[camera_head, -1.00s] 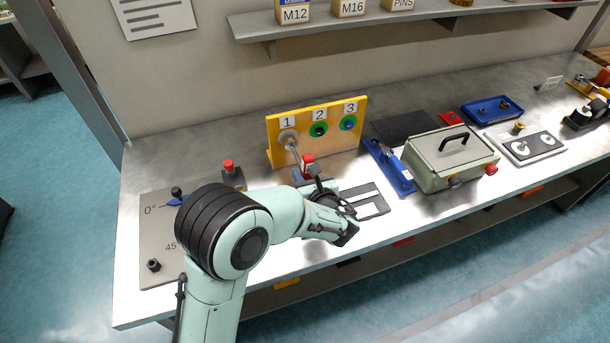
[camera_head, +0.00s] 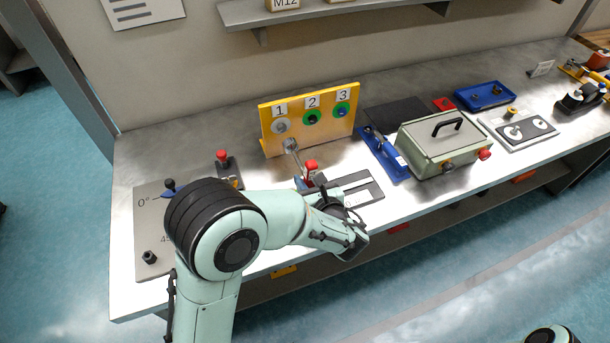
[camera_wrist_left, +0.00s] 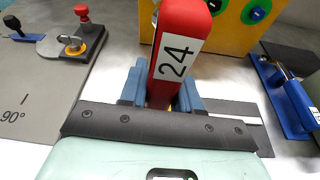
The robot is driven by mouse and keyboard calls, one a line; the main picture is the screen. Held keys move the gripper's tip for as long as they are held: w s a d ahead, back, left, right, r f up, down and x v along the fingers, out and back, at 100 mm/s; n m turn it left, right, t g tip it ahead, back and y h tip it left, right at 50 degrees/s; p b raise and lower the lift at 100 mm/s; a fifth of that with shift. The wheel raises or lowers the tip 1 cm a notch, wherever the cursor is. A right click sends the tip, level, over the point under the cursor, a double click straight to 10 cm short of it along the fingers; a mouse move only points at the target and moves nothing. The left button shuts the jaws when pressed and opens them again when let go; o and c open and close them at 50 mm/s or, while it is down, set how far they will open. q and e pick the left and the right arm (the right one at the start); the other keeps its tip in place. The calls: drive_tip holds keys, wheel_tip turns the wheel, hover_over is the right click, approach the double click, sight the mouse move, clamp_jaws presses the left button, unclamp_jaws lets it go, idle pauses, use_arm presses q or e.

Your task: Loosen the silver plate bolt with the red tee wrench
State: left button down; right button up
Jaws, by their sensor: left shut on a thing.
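The red tee wrench (camera_head: 311,166) is in my left gripper (camera_head: 316,182); its silver shaft slants up and left toward the yellow plate (camera_head: 333,116). In the left wrist view the wrench's red handle, labelled 24 (camera_wrist_left: 178,55), stands between the blue fingers of the left gripper (camera_wrist_left: 161,92), which is shut on it. The silver plate bolt (camera_head: 281,126) is at position 1 on the plate, in a grey round seat. The wrench's socket end (camera_head: 290,146) appears just below and in front of the bolt, apart from it. My right gripper is out of view.
Positions 2 (camera_head: 312,117) and 3 (camera_head: 342,109) have green rings. A red-knobbed fixture (camera_head: 223,160) and grey angle board (camera_head: 150,235) lie left. A slotted dark plate (camera_head: 365,190) lies by the gripper; a blue clamp (camera_head: 385,153) and green box (camera_head: 445,150) stand right.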

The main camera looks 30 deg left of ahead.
use_arm(q)
drive_tip(key=s+d+r+p, duration=0.3)
drive_tip(key=s+d+r, duration=0.1)
drive_tip(key=d+r, duration=0.1)
drive_tip(key=shift+s+d, duration=0.15)
drive_tip(key=shift+s, duration=0.1)
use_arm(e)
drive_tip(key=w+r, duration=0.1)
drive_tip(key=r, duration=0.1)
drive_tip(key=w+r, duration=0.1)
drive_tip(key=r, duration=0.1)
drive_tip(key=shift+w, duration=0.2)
